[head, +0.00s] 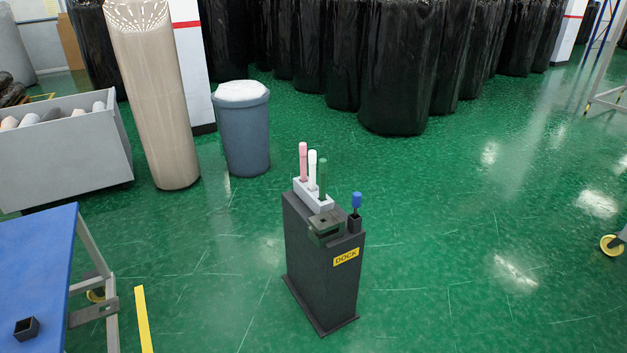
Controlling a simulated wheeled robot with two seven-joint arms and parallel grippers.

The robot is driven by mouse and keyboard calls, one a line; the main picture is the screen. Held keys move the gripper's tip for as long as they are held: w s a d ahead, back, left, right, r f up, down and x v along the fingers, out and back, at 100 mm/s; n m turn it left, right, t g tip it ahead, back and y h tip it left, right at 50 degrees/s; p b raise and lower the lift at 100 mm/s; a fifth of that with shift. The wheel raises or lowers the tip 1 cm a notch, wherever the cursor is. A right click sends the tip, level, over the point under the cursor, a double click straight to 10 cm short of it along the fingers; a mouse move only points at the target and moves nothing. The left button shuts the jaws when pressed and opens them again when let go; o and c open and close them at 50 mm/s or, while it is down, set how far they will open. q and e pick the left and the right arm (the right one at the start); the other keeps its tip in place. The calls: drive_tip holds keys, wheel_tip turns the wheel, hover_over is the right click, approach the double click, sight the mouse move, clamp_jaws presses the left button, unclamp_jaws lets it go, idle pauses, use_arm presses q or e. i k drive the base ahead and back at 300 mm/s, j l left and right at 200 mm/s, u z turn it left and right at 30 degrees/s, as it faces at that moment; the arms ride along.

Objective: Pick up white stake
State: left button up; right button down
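The white stake (312,168) stands upright in a light grey holder (306,190) on top of a dark dock stand (316,262). A pink stake (303,160) is on its left and a green stake (323,177) on its right, in the same row. The lower ends of the stakes are hidden in the holder. A blue-topped piece (356,202) stands in a small black socket at the stand's right corner. Neither of my grippers is in view.
A blue table (38,262) with a small black square cup (27,327) is at the left. A grey bin (245,130), a tall beige roll (155,100) and black wrapped rolls (395,70) stand behind. Green floor (450,230) around the stand is mostly clear.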

sight(312, 154)
drive_tip(key=i+l, duration=0.2)
drive_tip(key=l, duration=0.2)
drive_tip(key=i+l+u, duration=0.15)
drive_tip(key=l, duration=0.25)
drive_tip(key=i+l, duration=0.3)
drive_tip(key=l+u, duration=0.05)
drive_tip(key=l, duration=0.05)
